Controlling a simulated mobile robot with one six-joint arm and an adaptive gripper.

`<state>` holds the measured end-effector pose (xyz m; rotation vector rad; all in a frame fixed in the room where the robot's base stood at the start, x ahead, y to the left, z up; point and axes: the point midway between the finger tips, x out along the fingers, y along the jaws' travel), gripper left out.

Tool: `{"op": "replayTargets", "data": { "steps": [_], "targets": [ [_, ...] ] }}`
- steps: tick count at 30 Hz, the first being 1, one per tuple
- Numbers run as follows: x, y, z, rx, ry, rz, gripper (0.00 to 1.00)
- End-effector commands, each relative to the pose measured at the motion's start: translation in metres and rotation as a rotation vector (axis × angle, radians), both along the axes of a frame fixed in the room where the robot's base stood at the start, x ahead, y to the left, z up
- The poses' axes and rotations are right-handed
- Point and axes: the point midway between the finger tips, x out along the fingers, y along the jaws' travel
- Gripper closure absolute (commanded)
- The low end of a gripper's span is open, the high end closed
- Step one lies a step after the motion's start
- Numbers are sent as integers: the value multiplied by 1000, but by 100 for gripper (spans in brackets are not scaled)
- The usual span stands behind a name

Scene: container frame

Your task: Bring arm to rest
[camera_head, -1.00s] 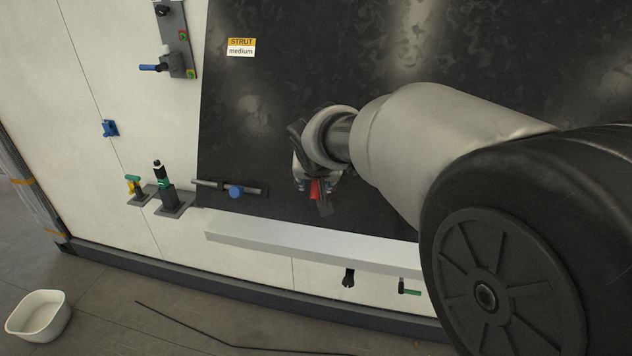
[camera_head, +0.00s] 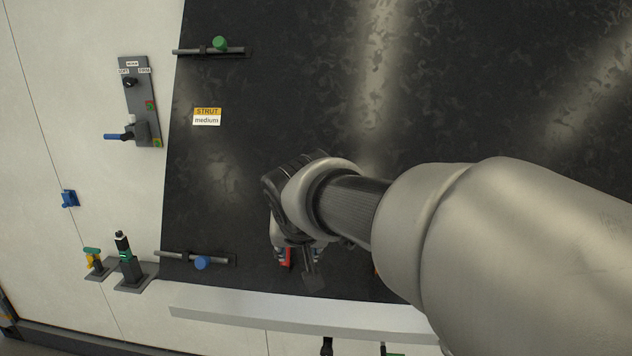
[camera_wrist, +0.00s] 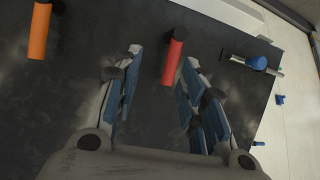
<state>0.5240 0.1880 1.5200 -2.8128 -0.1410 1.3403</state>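My arm reaches across the right of the head view. My gripper (camera_head: 297,262) is in front of the lower part of a dark mottled panel (camera_head: 270,110). In the wrist view, the fingers of my gripper (camera_wrist: 162,56) stand apart with blue inner pads. A red cylinder (camera_wrist: 173,62) shows between and beyond the fingertips, with gaps on both sides. It is partly visible beside the fingers in the head view (camera_head: 286,258). I cannot tell its distance from the fingertips.
An orange cylinder (camera_wrist: 39,30) is left of the fingers in the wrist view. A blue-knobbed bar (camera_head: 201,262) and a green-knobbed bar (camera_head: 220,45) are on the panel's left. A white ledge (camera_head: 290,312) runs below. A switch plate (camera_head: 138,100) is on the white wall.

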Motion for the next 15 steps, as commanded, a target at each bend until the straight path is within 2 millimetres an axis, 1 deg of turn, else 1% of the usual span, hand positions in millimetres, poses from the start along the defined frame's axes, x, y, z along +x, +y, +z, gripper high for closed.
{"op": "replayTargets", "data": {
  "steps": [1, 2, 3, 5, 6, 8, 9, 11, 12, 14, 15],
  "targets": [
    [-13, -21, -21, -9, 11, -16, 62],
    [-22, -33, -31, -16, 21, -24, 62],
    [-36, -51, -45, -25, 36, -33, 62],
    [-60, -77, -69, -40, 61, -46, 62],
    [-78, -94, -85, -49, 78, -53, 62],
    [-104, -115, -110, -60, 105, -63, 62],
    [-122, -128, -127, -66, 123, -69, 62],
    [-149, -145, -155, -72, 149, -74, 62],
    [-168, -155, -174, -74, 166, -77, 62],
    [-194, -166, -202, -77, 191, -79, 62],
    [-210, -172, -220, -78, 207, -79, 62]
  ]
}}
